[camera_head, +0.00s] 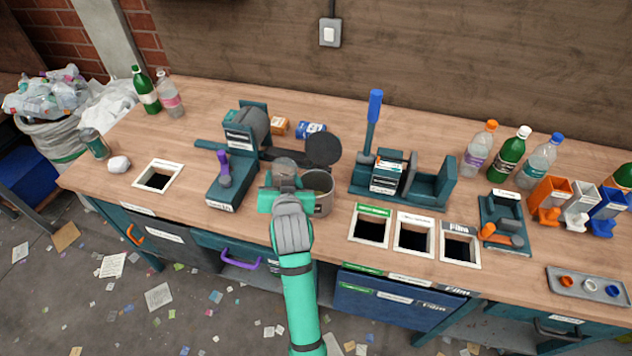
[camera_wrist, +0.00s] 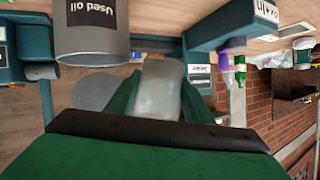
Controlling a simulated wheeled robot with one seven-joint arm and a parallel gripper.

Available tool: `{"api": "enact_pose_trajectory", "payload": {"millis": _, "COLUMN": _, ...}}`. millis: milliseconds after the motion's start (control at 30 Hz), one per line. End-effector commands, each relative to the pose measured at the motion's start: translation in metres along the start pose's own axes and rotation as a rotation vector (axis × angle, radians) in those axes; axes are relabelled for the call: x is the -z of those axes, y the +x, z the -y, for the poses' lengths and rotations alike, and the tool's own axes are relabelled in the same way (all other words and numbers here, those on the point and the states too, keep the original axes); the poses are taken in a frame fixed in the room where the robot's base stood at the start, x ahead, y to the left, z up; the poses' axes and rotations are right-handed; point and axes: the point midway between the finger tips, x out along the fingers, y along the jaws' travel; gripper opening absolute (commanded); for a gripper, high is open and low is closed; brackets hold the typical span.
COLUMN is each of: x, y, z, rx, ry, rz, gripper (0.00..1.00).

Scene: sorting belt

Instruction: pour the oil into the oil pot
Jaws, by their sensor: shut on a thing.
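The oil pot (camera_head: 321,206) is a grey round pot near the front edge of the bench. Its round dark lid (camera_head: 323,149) stands open behind it. In the wrist view the pot (camera_wrist: 92,46) shows a black "Used oil" label. My gripper (camera_head: 284,184) is just left of the pot, shut on a pale grey container (camera_wrist: 158,90), which shows between the green fingers in the wrist view. The container's top (camera_head: 285,165) appears in the head view; its lower part is hidden by my gripper. I cannot see oil or clearly tell its tilt.
A teal device with a purple handle (camera_head: 223,166) stands left of my gripper. A teal press with a blue lever (camera_head: 373,118) stands to the right. Square openings (camera_head: 371,229) line the bench front. Bottles (camera_head: 509,153) stand at the back right. Bench space behind the left opening (camera_head: 158,178) is clear.

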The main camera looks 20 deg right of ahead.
Motion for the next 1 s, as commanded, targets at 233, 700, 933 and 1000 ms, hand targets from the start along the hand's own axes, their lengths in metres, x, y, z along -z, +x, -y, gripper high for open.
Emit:
{"api": "enact_pose_trajectory", "payload": {"millis": 233, "x": 0.008, "y": -0.001, "z": -0.01, "rx": 0.054, "ry": 0.139, "rz": 0.025, "gripper": 0.24}}
{"api": "enact_pose_trajectory", "payload": {"millis": 700, "x": 0.024, "y": -0.004, "z": -0.026, "rx": 0.151, "ry": 0.376, "rz": 0.067, "gripper": 0.24}}
{"api": "enact_pose_trajectory", "payload": {"millis": 933, "x": 0.031, "y": -0.007, "z": -0.028, "rx": 0.229, "ry": 0.561, "rz": 0.104, "gripper": 0.24}}
{"api": "enact_pose_trajectory", "payload": {"millis": 1000, "x": 0.028, "y": -0.006, "z": -0.028, "rx": 0.246, "ry": 0.602, "rz": 0.111, "gripper": 0.24}}
